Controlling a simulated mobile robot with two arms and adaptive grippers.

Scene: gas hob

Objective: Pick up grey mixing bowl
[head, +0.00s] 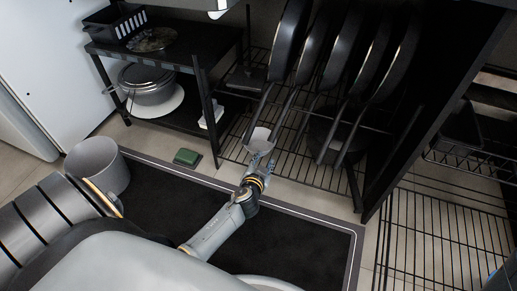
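My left gripper (261,160) reaches up from the lower middle of the head view to the front of the black wire rack. A small light grey bowl (260,137) is just beyond its fingertips, at the rack's front edge under the hanging pans. The fingertips overlap the bowl's near side in the picture. I cannot tell whether they touch it or have closed on its rim. My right gripper is not in view.
Several dark pans (333,50) stand tilted in the rack above the bowl. A black shelf unit (205,58) at the left holds a lidded pot (147,88). A green box (187,157) lies on the floor. Another wire rack (440,240) is at the right.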

